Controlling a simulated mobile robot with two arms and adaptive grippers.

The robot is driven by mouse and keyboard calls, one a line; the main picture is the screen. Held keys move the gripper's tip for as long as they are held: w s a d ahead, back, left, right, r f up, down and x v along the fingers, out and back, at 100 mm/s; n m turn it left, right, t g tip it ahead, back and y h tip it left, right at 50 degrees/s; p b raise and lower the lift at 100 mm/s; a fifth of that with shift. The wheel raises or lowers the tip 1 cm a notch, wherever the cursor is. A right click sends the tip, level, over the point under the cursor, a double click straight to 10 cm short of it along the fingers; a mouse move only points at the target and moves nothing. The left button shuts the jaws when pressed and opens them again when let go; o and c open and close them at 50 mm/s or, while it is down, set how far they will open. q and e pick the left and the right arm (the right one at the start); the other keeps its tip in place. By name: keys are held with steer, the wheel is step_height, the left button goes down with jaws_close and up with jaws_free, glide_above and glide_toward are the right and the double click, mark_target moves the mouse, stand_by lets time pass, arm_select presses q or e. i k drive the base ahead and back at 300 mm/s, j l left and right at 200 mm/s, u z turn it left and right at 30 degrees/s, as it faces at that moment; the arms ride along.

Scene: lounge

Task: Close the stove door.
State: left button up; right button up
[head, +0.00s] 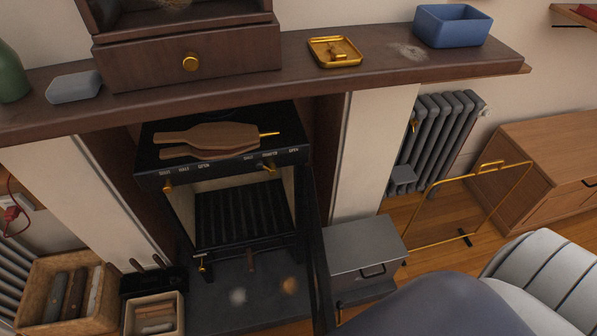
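The black stove (225,175) stands in the fireplace recess left of the middle, with its front opening uncovered. Dark slats show inside the opening. The stove door (317,250) stands open, swung out from the right side of the opening toward me. I see it nearly edge-on as a tall dark panel, and its lower end runs to the bottom of the view. Neither of my grippers is in view.
Wooden bellows (210,138) lie on the stove. A grey metal box (363,243) stands right of the door. A wicker basket (45,285) and a small bin (152,315) stand at lower left. A dark rounded shape (440,305) fills the lower right. A brass frame (435,215) stands beyond.

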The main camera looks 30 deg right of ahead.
mark_target(323, 321)
steer(key=k+l, duration=0.1)
steer(key=l, duration=0.35)
steer(key=k+l, duration=0.1)
steer(key=l, duration=0.3)
steer(key=k+l, duration=0.1)
steer(key=l, duration=0.35)
